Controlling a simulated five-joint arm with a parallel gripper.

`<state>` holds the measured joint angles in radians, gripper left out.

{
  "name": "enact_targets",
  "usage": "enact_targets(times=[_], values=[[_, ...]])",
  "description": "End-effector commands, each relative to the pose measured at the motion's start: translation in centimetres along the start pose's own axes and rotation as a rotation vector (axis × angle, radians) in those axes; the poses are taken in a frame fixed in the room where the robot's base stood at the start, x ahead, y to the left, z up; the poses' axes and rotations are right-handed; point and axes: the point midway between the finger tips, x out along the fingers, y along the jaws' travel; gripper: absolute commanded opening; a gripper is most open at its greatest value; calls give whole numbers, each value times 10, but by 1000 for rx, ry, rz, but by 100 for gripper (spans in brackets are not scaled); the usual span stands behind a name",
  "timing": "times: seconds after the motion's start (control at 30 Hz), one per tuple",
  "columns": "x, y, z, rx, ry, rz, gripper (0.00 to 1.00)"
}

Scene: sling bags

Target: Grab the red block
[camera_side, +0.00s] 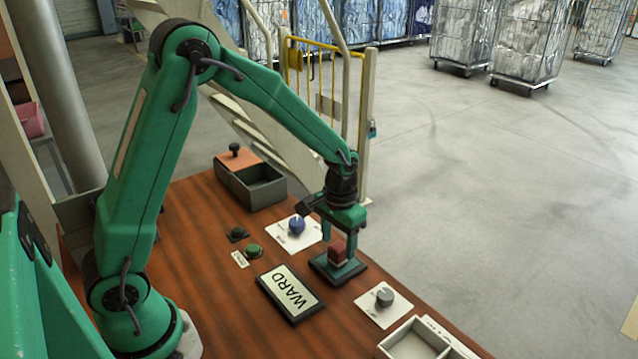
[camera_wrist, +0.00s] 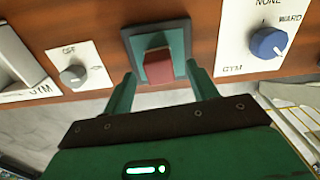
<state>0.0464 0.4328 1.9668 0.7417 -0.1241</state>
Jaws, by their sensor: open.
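The red block (camera_side: 337,254) sits on a dark green square base on the wooden table, and it also shows in the wrist view (camera_wrist: 158,66). My gripper (camera_side: 345,232) points down just above and around the block in the side view. In the wrist view my gripper (camera_wrist: 160,90) has its two green fingers spread apart, one to each side of the block, with gaps between. The base (camera_wrist: 155,34) lies under the block. The gripper is open and holds nothing.
A blue knob (camera_side: 297,226) and a grey knob (camera_side: 384,297) on white plates flank the base. A WARD sign (camera_side: 290,292) lies close by. A grey box (camera_side: 252,185) stands at the back, and a white tray (camera_side: 413,342) at the front edge.

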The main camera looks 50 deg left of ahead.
Motion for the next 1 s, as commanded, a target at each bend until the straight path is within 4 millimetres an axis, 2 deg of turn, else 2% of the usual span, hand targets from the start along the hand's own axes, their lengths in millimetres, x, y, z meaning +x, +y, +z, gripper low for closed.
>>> enact_targets(times=[0.1, 0.3, 0.87, 1.0], values=[[15, 1, 1, 0, -4, 0, 58], [32, 0, 0, 0, -2, 0, 58], [34, 0, 0, 0, 0, 0, 58], [34, 0, 0, 0, 0, 0, 33]])
